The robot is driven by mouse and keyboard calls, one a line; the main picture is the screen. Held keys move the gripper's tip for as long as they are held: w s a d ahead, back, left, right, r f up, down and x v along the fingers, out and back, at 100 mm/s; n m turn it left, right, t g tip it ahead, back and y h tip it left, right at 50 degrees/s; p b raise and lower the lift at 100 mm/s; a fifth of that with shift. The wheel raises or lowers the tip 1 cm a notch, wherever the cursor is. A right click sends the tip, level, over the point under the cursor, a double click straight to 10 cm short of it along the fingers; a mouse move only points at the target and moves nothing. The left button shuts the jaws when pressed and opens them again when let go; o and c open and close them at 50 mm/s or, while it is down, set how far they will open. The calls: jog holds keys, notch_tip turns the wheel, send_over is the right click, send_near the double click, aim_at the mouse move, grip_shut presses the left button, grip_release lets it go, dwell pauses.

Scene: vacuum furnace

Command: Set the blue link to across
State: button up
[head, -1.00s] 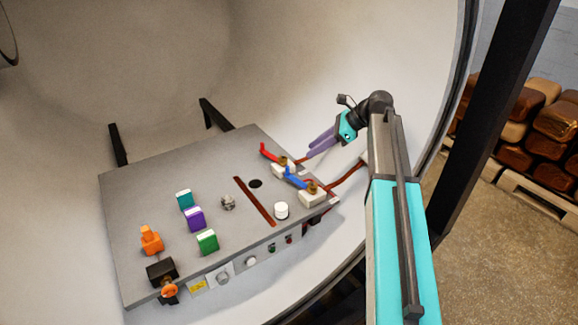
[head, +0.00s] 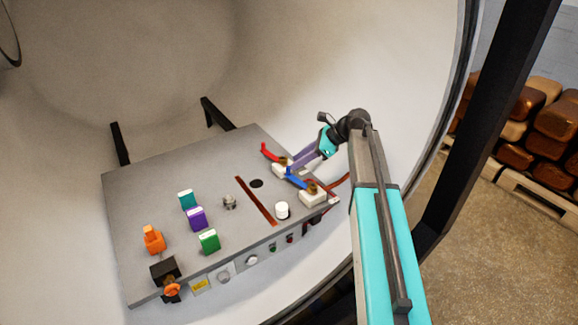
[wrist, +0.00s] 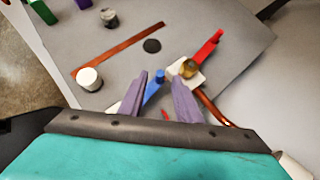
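The blue link (head: 297,180) is a blue bar on a brass pivot over a white block (head: 313,199), near the right edge of the grey panel (head: 150,190). Its free end points up-left, towards the red link's block. My gripper (head: 296,163) has purple fingers and is close to the blue link's free end. In the wrist view the fingers (wrist: 160,82) are apart, with the blue link (wrist: 155,86) showing between them. Contact cannot be told. The blue link's pivot is hidden in the wrist view.
A red link (head: 270,153) on its own white block stands just beyond the blue one. A white knob (head: 282,210), a dark round hole (head: 256,183) and a copper-coloured strip (head: 256,202) lie left of the links. Coloured blocks and an orange handle (head: 153,240) are farther left.

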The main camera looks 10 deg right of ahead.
aim_at(288, 167)
jog(key=shift+p+x, duration=0.55)
jog(key=shift+x, duration=2.3)
grip_shut()
